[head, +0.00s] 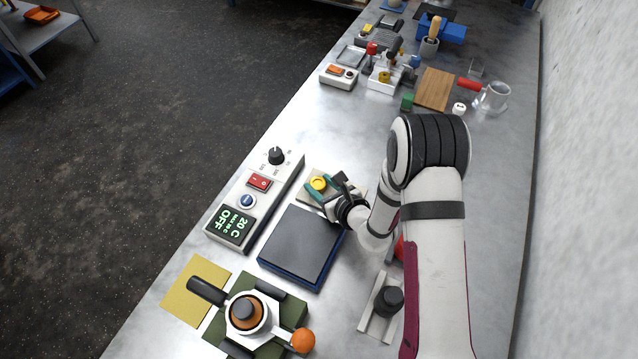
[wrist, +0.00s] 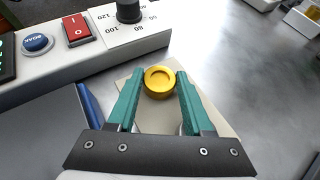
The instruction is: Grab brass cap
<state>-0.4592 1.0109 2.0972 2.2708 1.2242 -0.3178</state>
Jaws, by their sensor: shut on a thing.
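The brass cap (wrist: 159,82) is a round, yellow, ring-rimmed piece with a hollow in its top. In the wrist view it sits between the tips of the two teal fingers of my gripper (wrist: 160,88), which are shut on it from both sides. In the head view the cap (head: 318,183) shows as a small yellow disc at the fingertips of my gripper (head: 317,185), over a beige plate (head: 307,198). I cannot tell whether the cap touches the plate.
A white control box (head: 255,199) with knob, red switch and display stands left of the gripper. A dark flat-topped block (head: 302,246) is just in front. A green fixture (head: 212,328) with a black-handled part is nearer. Bare metal bench (head: 345,135) lies beyond.

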